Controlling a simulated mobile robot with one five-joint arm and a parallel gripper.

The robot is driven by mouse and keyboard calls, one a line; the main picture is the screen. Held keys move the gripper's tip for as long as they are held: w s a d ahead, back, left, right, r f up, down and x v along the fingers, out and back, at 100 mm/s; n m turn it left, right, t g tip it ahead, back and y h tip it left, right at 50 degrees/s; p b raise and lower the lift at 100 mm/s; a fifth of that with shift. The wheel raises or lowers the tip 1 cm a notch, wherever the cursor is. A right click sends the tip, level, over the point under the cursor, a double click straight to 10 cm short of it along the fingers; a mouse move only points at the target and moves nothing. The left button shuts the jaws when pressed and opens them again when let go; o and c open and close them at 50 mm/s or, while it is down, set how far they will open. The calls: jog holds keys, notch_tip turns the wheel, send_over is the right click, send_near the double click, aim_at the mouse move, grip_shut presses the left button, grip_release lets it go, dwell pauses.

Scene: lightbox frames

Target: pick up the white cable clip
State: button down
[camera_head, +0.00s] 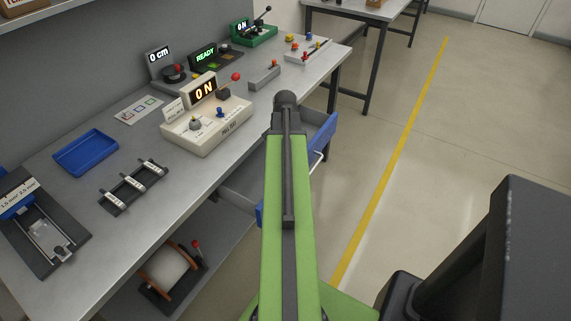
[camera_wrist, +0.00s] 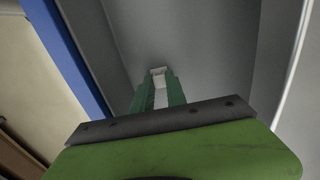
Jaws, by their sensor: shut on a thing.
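The white cable clip (camera_wrist: 158,72) shows in the wrist view as a small pale piece between the fingertips, partly covered by them. My gripper (camera_wrist: 159,83) has green fingers and is shut on it. The gripper is over the grey floor of an open drawer; I cannot tell whether the clip touches that floor. In the head view my arm hides both the gripper and the clip.
The blue-edged open drawer (camera_head: 318,139) juts out from under the grey workbench (camera_head: 155,178). Its blue wall (camera_wrist: 72,55) runs along the left in the wrist view. A cream test box (camera_head: 208,128) and a blue tray (camera_head: 86,153) stand on the bench. The floor to the right is clear.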

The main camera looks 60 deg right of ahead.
dwell(0.3)
notch_tip(320, 180, up, 10)
jog(key=p, duration=1)
